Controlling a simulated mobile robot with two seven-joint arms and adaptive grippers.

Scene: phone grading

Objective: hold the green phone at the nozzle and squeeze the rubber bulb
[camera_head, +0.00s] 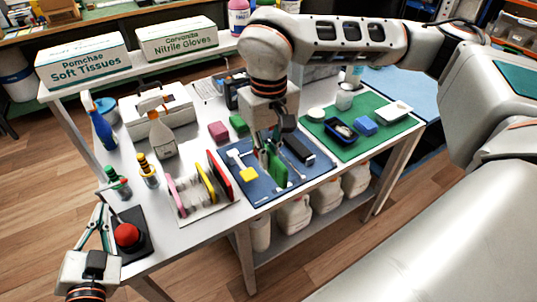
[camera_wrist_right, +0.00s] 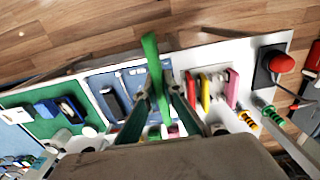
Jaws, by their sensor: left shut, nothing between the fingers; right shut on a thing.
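The green phone (camera_head: 277,167) is upright, gripped by my right gripper (camera_head: 272,150) above the blue mat in the head view. In the right wrist view the phone (camera_wrist_right: 152,62) shows edge-on between the two fingertips (camera_wrist_right: 160,86). The red rubber bulb (camera_head: 126,235) sits on a black base (camera_head: 136,222) at the table's front left corner; it also shows in the right wrist view (camera_wrist_right: 283,63). My left gripper (camera_head: 101,208) is shut and empty, just left of the bulb and apart from it. I cannot make out the nozzle clearly.
A rack with pink, yellow and red phones (camera_head: 206,182) stands between the bulb and the blue mat (camera_head: 256,193). Bottles (camera_head: 148,170) stand behind the bulb. A green mat (camera_head: 378,138) with a blue tray (camera_head: 341,130) is at right.

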